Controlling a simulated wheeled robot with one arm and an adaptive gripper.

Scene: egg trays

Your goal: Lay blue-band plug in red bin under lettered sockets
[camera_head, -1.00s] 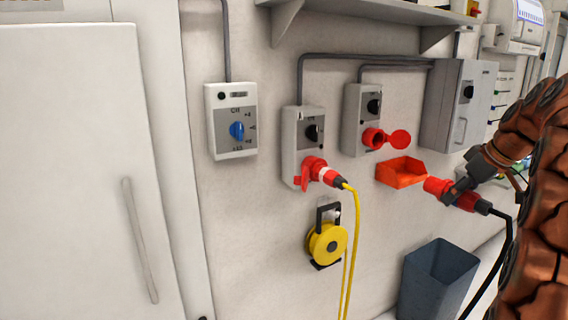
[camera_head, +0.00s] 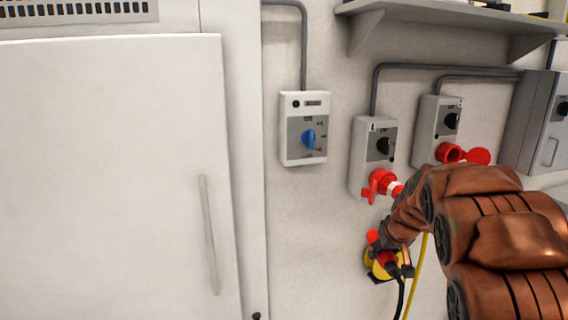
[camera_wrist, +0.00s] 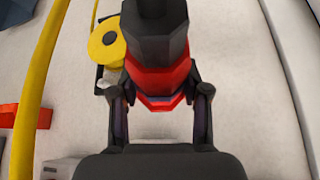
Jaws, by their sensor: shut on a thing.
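My gripper (camera_head: 388,250) is shut on a red plug (camera_wrist: 163,82) with a black rear end and a black cable. The right socket box (camera_head: 436,122) has an open red cap and no plug. The red bin is hidden behind my arm in the head view; a red piece at the left of the wrist view (camera_wrist: 40,117) looks like it.
A yellow cable reel (camera_head: 375,268) hangs on the wall right by my gripper, with a yellow cable (camera_head: 417,268) running down beside it. A white switch box with a blue knob (camera_head: 304,128) and a white cabinet door (camera_head: 110,170) are to the left. A shelf (camera_head: 460,15) is above.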

